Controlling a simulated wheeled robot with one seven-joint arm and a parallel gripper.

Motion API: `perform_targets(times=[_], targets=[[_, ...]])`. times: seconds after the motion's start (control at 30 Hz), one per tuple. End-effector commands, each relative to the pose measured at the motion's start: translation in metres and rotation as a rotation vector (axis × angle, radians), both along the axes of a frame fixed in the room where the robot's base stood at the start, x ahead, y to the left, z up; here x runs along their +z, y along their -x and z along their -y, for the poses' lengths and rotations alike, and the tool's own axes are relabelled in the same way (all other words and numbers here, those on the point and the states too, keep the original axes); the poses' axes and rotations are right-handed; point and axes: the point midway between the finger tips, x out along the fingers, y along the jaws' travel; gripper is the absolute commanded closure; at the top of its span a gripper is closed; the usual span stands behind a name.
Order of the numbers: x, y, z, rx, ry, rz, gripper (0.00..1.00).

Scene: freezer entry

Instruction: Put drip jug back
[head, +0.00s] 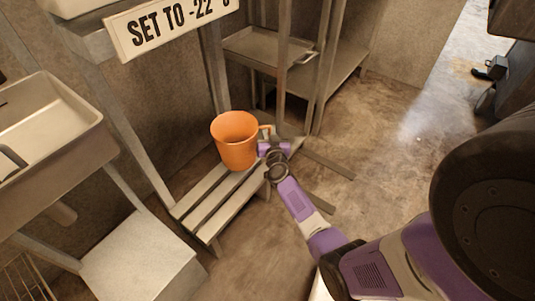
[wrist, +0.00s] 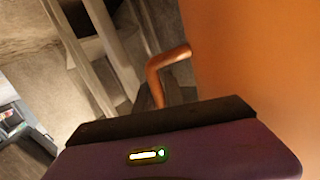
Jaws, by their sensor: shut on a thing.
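The orange drip jug (head: 236,143) is upright in the head view, over the far part of a low slatted rack (head: 213,197). I cannot tell whether its base touches the slats. Its handle points right, toward my gripper (head: 267,146). My gripper is shut on the jug's handle; the fingers are mostly hidden. In the wrist view the jug's side (wrist: 260,70) fills the right part, and the handle (wrist: 165,62) rises behind my gripper's dark edge.
A sink (head: 50,125) stands at the left, with a pale box-like surface (head: 140,262) below it. A sign (head: 165,25) reading "SET TO -22" hangs above the rack. Metal shelving with a tray (head: 265,48) stands behind. The floor (head: 390,130) at the right is clear.

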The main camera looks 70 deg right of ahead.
Motion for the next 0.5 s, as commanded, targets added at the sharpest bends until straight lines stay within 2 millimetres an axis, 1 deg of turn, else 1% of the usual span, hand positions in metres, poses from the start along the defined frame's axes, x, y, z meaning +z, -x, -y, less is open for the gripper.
perform_targets(times=[0.03,0.2,0.33,0.5], targets=[[-0.012,-0.001,0.001,-0.002,0.002,0.006,1.00],[-0.034,-0.001,0.001,-0.002,0.001,0.007,1.00],[-0.043,-0.001,0.001,-0.002,0.001,0.007,1.00],[-0.047,-0.001,0.001,-0.001,0.002,0.006,1.00]])
